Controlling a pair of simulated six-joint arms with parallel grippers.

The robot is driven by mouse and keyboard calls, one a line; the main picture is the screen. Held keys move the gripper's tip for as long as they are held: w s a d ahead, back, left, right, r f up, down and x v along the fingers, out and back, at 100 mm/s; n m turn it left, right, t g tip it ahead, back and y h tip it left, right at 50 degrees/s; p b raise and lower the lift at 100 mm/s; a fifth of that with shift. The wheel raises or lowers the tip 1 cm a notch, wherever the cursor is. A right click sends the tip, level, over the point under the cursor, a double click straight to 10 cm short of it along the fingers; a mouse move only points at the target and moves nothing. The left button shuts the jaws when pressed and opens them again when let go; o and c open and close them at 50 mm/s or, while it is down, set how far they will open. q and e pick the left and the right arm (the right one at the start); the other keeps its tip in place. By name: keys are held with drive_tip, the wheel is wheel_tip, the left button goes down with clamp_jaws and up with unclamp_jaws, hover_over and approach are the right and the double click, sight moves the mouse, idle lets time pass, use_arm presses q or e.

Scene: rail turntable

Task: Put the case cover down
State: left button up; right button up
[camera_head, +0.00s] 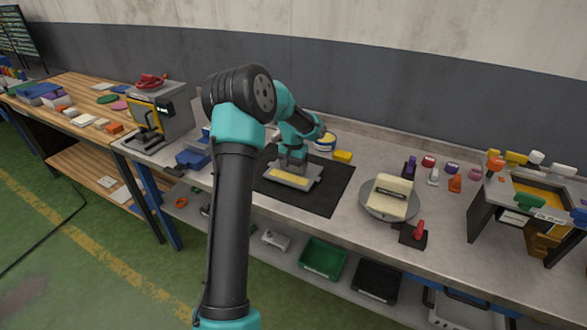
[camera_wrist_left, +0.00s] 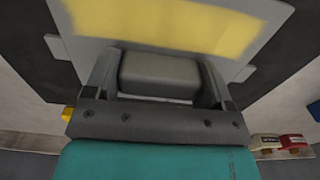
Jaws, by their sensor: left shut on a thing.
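The case cover (camera_head: 312,175) is a flat light-grey plate with a yellow panel. It is over the black mat (camera_head: 325,198) on the bench, and I cannot tell whether it touches the mat. My left gripper (camera_head: 291,166) comes down onto it from above. In the left wrist view the fingers of my left gripper (camera_wrist_left: 158,85) are shut on the grey block-shaped handle of the cover (camera_wrist_left: 155,28), and the yellow panel lies beyond. The fingers hide part of the cover in the head view. My right gripper is not in view.
Right of the mat, a cream box sits on a round turntable (camera_head: 368,207), with a red-handled lever (camera_head: 418,231) in front. A yellow block (camera_head: 342,156) and a tin (camera_head: 325,142) stand behind the mat. A blue bin (camera_head: 193,158) is to the left. The mat's front is clear.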

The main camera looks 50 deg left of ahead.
use_arm(q)
drive_tip(key=shift+f, duration=0.4)
drive_tip(key=shift+f, duration=0.15)
drive_tip(key=o, duration=1.2)
drive_tip(key=shift+o, duration=0.2)
wheel_tip(320, 180, up, 12)
